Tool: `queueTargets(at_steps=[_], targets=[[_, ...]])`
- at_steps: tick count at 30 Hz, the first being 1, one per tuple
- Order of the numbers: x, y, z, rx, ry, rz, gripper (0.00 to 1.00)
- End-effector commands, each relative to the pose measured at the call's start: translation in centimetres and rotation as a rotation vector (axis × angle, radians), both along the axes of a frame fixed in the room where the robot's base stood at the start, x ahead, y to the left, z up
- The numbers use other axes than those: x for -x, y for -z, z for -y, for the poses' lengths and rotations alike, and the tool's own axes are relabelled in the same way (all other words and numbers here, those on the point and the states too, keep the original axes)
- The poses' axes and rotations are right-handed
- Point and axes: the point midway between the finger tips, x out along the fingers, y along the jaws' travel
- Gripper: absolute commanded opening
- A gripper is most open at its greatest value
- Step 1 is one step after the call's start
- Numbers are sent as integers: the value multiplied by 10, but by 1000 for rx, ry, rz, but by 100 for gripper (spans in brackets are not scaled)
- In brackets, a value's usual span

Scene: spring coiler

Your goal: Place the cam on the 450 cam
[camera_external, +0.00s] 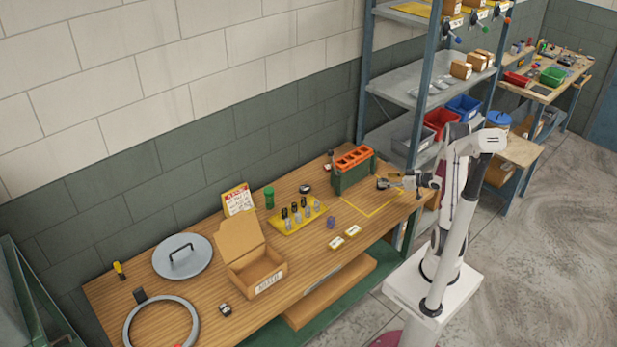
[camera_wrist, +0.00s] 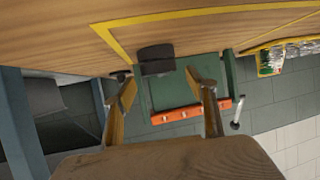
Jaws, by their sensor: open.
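My gripper (camera_external: 392,183) is at the right end of the workbench, beside a green box with an orange top (camera_external: 354,157). In the wrist view my gripper (camera_wrist: 165,88) has its two fingers wide apart. A dark, rounded block (camera_wrist: 155,60) lies ahead between the fingertips, near the yellow outline, and nothing touches it that I can see. The green box with its orange rim (camera_wrist: 190,112) appears upside down behind it. I cannot tell which piece is the cam or the 450 cam; no such marking is readable.
A yellow tray (camera_external: 284,229) holds several small cylinders. A purple cylinder (camera_external: 331,222), two small labelled blocks (camera_external: 336,243), a green cylinder (camera_external: 269,197) and an open cardboard box (camera_external: 255,275) stand on the bench. The yellow-outlined area (camera_external: 372,211) looks mostly clear. A shelf rack (camera_external: 422,88) rises behind.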

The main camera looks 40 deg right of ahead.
Motion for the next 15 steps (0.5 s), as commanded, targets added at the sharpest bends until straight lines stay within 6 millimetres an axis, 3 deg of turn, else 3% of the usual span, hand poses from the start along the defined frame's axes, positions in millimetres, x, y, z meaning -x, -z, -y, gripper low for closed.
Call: queueTargets(at_steps=[15], targets=[[61,-30,12,0,3,0,56]])
